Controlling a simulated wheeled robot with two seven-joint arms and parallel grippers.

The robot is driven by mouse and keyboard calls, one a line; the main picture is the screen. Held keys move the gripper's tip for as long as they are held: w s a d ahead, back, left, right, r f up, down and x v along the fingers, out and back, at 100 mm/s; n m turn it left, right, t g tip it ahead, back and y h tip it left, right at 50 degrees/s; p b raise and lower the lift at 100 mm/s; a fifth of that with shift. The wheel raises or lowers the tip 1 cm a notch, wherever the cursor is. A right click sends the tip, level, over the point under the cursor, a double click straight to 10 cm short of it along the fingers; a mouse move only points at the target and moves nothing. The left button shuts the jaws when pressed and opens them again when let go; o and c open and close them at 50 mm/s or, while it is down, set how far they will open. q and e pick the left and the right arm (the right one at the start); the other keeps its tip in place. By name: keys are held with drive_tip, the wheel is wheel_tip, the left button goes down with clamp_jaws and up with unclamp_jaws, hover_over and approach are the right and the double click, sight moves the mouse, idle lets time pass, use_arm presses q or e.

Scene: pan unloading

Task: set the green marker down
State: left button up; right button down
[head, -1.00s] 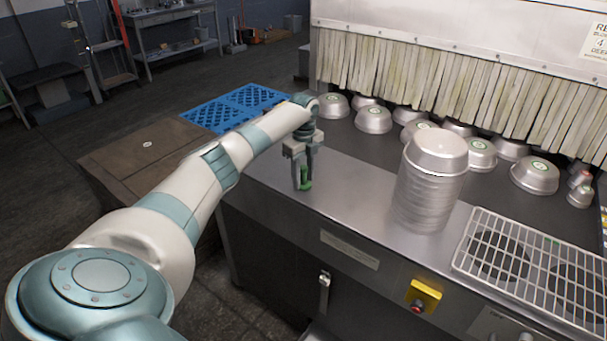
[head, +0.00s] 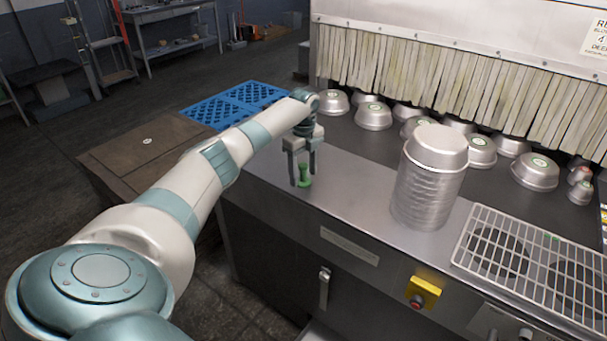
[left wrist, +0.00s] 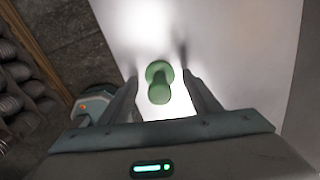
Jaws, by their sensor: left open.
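The green marker (head: 304,175) stands upright on the metal counter (head: 350,188), left of the stack of metal pans. In the left wrist view the green marker (left wrist: 160,82) shows between the two fingers, with a gap on each side. My left gripper (head: 303,178) is open around the marker, its fingers pointing down, and the marker appears free of them. It also shows in the left wrist view (left wrist: 160,85). My right gripper is in neither view.
A tall stack of metal pans (head: 428,180) stands to the right. Several upturned pans (head: 535,172) sit on the dark surface before the strip curtain (head: 440,82). A wire grid (head: 530,255) lies at the right. A blue pallet (head: 235,105) is behind my arm.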

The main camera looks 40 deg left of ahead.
sight(304, 165)
use_arm(q)
wheel_tip(304, 165, up, 12)
drive_tip(key=b, duration=0.3)
drive_tip(key=shift+f, duration=0.15)
drive_tip(key=shift+f, duration=0.1)
idle(0.4)
